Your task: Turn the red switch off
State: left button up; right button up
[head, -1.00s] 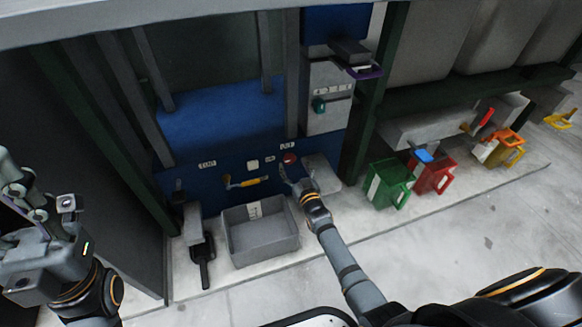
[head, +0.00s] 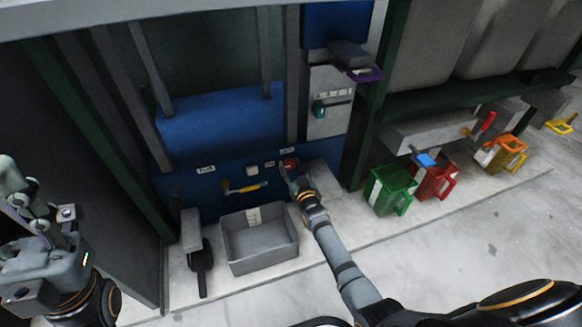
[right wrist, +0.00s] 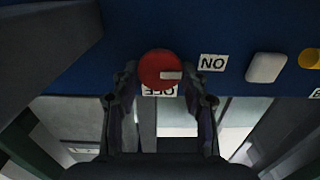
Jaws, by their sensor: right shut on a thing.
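The red switch (right wrist: 160,68) is a round knob on the blue panel. It also shows in the head view (head: 289,163), partly hidden by my right gripper (head: 290,172). In the right wrist view my right gripper (right wrist: 161,88) has a finger on each side of the knob and is shut on it. A white mark on the knob points right, roughly toward the ON label (right wrist: 212,63), which appears upside down. The OFF label (right wrist: 159,91) is partly covered below the knob. My left gripper (head: 38,190) is open and empty at the left edge, far from the switch.
A pale square button (head: 252,170) and a yellow handle (head: 246,187) are on the panel left of the switch. A grey bin (head: 262,262) stands below. Green (head: 388,190), red (head: 434,182) and orange (head: 503,153) containers stand at right.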

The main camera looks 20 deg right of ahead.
jog(key=shift+d+r+m+p, duration=0.1)
jog(key=shift+r+m+p, duration=0.05)
jog(key=shift+m+p, duration=1.7)
jog(key=shift+m, duration=0.45)
jog(key=m+p, duration=0.1)
jog(key=m, duration=0.1)
jog(key=shift+m, duration=0.3)
jog(key=m, duration=0.3)
jog(key=m+p, duration=0.1)
jog(key=m, duration=0.1)
jog(key=shift+d+f, duration=0.15)
jog(key=shift+f, duration=0.15)
jog(key=m, duration=0.5)
jog(key=shift+f+m+p, duration=0.15)
jog(key=shift+m+p, duration=0.15)
jog(key=shift+p, duration=0.05)
jog(key=o, duration=1.1)
